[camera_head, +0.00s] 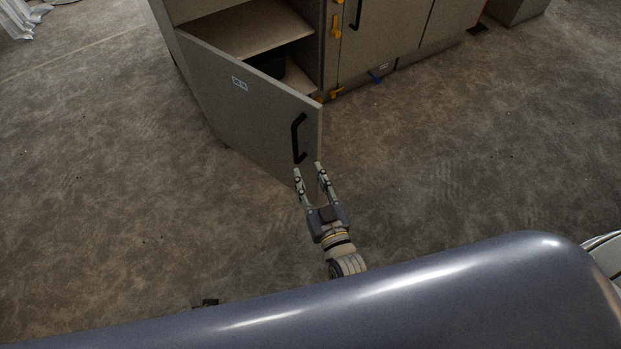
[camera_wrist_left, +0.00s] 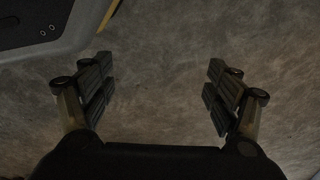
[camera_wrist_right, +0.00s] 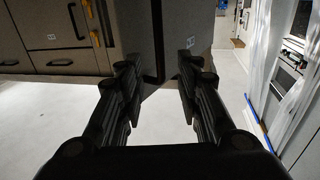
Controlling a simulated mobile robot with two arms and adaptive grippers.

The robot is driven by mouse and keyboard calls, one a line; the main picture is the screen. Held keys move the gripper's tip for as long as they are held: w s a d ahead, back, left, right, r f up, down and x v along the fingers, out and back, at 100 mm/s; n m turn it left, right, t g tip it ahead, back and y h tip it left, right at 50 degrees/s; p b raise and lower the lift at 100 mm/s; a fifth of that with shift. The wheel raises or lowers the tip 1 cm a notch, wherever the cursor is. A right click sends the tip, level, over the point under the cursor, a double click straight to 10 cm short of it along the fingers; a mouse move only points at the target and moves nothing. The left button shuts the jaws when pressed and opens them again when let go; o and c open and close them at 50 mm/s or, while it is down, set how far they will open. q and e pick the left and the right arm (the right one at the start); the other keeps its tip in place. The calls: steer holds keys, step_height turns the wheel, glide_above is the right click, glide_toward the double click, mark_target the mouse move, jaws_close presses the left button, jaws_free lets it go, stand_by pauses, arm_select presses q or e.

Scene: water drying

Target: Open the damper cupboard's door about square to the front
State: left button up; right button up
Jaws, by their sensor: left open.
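The damper cupboard's door (camera_head: 235,90) stands swung out from the front at a wide angle, hinged at the left, with shelves showing behind it. Its black handle (camera_head: 299,138) is near the free edge. My right gripper (camera_head: 308,170) is open and empty, just below the handle by the door's lower free corner. In the right wrist view the door (camera_wrist_right: 185,65) and handle (camera_wrist_right: 157,40) show beyond the spread fingers (camera_wrist_right: 160,80); contact cannot be told. My left gripper (camera_wrist_left: 160,85) is open and empty over bare floor in the left wrist view.
Closed cupboards (camera_head: 385,35) with yellow latches (camera_head: 337,27) stand right of the opening. A small blue item (camera_head: 375,77) is low by their base. The floor (camera_head: 450,160) around the door is clear.

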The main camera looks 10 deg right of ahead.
steer(key=shift+s, duration=0.15)
steer(key=shift+c, duration=0.4)
steer(key=c, duration=0.4)
steer(key=shift+d, duration=0.2)
jaws_close()
steer(key=w+d+r+m+y, duration=0.2)
steer(key=w+d+m, duration=0.1)
steer(key=d+m, duration=0.5)
steer(key=w+d+r+m+y, duration=0.2)
steer(key=w+d+r+m, duration=0.1)
steer(key=d+m, duration=0.4)
arm_select(q)
steer(key=shift+w+d+r+b, duration=0.1)
steer(key=shift+w+r+b, duration=0.25)
steer(key=shift+r, duration=0.35)
steer(key=shift+w+r+b, duration=0.1)
steer(key=shift+w+r, duration=0.3)
steer(key=shift+r, duration=0.25)
arm_select(e)
steer(key=w+a, duration=0.6)
steer(key=shift+w+a+f+g, duration=0.2)
steer(key=shift+w+g, duration=0.05)
steer(key=shift+g, duration=0.15)
